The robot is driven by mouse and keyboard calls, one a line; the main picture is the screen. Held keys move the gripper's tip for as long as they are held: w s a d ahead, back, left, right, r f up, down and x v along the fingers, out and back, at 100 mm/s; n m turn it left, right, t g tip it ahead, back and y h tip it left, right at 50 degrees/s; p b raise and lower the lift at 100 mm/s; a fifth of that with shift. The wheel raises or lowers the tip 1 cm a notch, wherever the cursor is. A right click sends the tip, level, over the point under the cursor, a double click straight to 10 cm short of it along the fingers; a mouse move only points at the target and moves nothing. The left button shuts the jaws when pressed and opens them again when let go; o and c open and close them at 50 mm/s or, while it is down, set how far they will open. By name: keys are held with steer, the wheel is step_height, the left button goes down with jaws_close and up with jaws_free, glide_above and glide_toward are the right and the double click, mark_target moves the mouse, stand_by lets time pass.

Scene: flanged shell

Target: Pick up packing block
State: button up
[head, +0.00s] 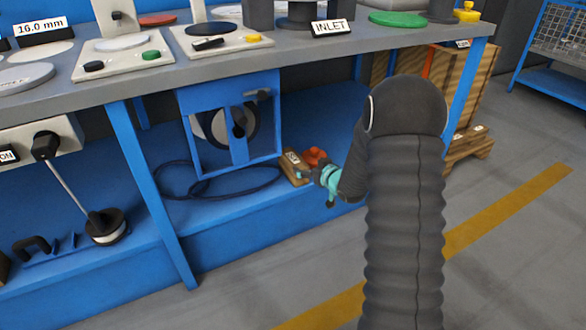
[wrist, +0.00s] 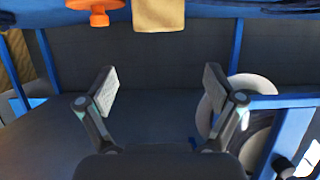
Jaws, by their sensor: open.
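The packing block (head: 294,166), a tan wooden block with a small pale label, sits on the blue lower shelf under the bench in the head view. In the wrist view its tan face (wrist: 158,14) is at the top edge, cut off by the frame. My gripper (head: 326,180) is just right of the block in the head view, partly hidden by my own arm. In the wrist view my gripper (wrist: 160,84) shows its two fingers spread wide with nothing between them. The block lies beyond the fingertips, apart from them.
An orange-red knobbed part (head: 315,156) stands close beside the block; it also shows in the wrist view (wrist: 97,8). A blue framed unit with a round disc (head: 230,125) and a dark cable loop (head: 215,187) lie to the left. The bench top (head: 290,60) overhangs the shelf.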

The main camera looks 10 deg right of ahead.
mark_target(293, 158)
steer(key=x, duration=0.7)
steer(key=shift+w+a+f, duration=0.1)
steer(key=shift+w+f, duration=0.1)
steer(key=shift+w, duration=0.15)
steer(key=x, duration=0.4)
steer(key=shift+s+f+b, duration=0.1)
steer(key=shift+f+b, duration=0.2)
steer(key=shift+b, duration=0.1)
steer(key=shift+w+a+f, duration=0.1)
steer(key=shift+w+a, duration=0.05)
steer(key=shift+w, duration=0.35)
steer(key=c, duration=1.4)
steer(key=shift+c, duration=0.9)
